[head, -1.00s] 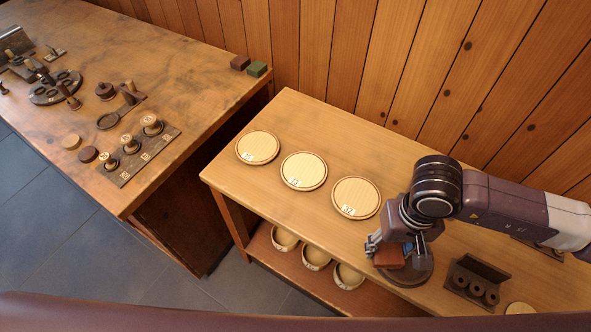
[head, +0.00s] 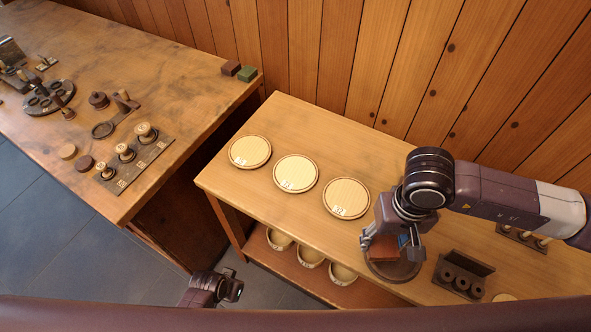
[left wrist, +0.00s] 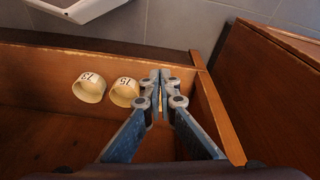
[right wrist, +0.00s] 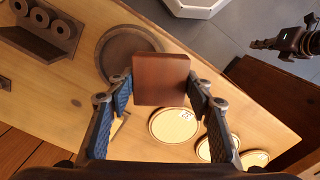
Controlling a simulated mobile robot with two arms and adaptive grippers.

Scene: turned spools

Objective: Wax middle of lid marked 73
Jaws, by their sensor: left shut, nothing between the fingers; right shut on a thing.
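Three round pale wooden lids lie in a row on the near bench: a left lid (head: 249,150), a middle lid (head: 296,170) and a right lid (head: 346,195). Each has a small white number label; the right one seems to read 32, the others are too small to read surely. My right gripper (head: 381,240) is shut on a reddish-brown block (right wrist: 161,80), held over or just beside a dark round dish (right wrist: 118,45), right of the lids. My left gripper (head: 232,283) is shut and empty, low in front of the bench; the left wrist view shows its fingers together (left wrist: 160,76).
Round numbered boxes (head: 311,255) sit on the lower shelf, two also near my left fingers (left wrist: 90,88). A dark holder (head: 462,277) stands right of the dish. Another bench at left holds knobs, stamps and discs. A plank wall rises behind.

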